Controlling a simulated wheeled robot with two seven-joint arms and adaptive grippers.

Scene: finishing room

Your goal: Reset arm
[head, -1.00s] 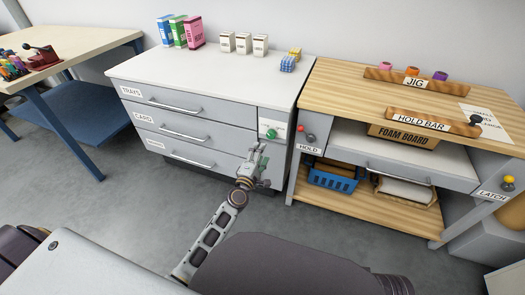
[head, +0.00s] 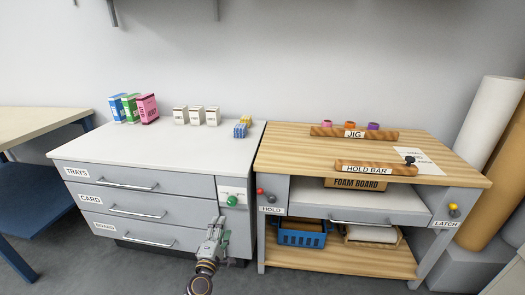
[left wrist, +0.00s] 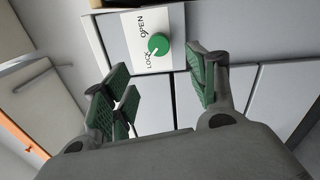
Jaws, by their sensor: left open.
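My left gripper (head: 218,228) is in front of the grey drawer cabinet (head: 228,158), low at its right side. In the left wrist view its green-padded fingers (left wrist: 165,95) are spread apart with nothing between them. A green knob (head: 232,200) on a white plate is on the cabinet front, above the gripper. In the left wrist view the knob (left wrist: 158,44) lies beyond the fingertips, apart from them, between the words OPEN and LOCK. My right gripper shows in neither view.
A wooden bench (head: 283,150) stands right of the cabinet, with a HOLD BAR (head: 345,166), a JIG strip (head: 335,131) and a blue basket (head: 300,238) below. Boxes (head: 147,107) stand on the cabinet. Drawers are shut. Tall rolls (head: 492,120) stand at the right.

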